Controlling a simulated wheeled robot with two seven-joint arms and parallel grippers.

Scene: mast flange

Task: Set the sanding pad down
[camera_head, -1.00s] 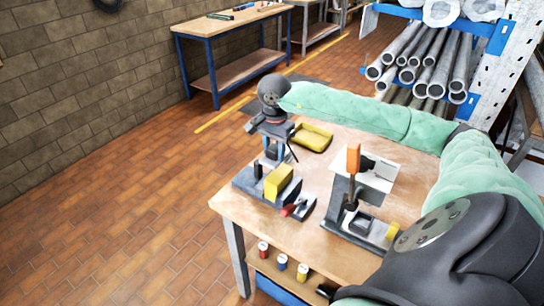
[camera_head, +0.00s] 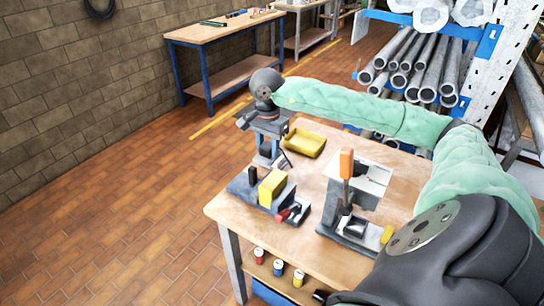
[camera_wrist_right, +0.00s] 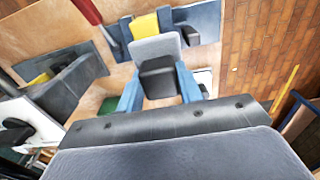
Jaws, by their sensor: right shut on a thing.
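My right gripper (camera_head: 268,152) points down above the far left part of the workbench. In the right wrist view its two blue fingers (camera_wrist_right: 158,90) are shut on the sanding pad (camera_wrist_right: 155,47), which has a grey face and a black block. In the head view the pad (camera_head: 265,148) is a small dark shape, partly hidden between the fingers. The frames do not clearly show it touching anything below. My left gripper is in neither view.
The workbench (camera_head: 232,212) carries a grey fixture with a yellow block (camera_head: 272,187), a red-handled clamp (camera_head: 288,213), a yellow tray (camera_head: 304,143), and a stand with an orange handle (camera_head: 346,163) beside a white plate (camera_head: 372,178). Cans (camera_head: 279,267) sit below. Pipes are racked behind.

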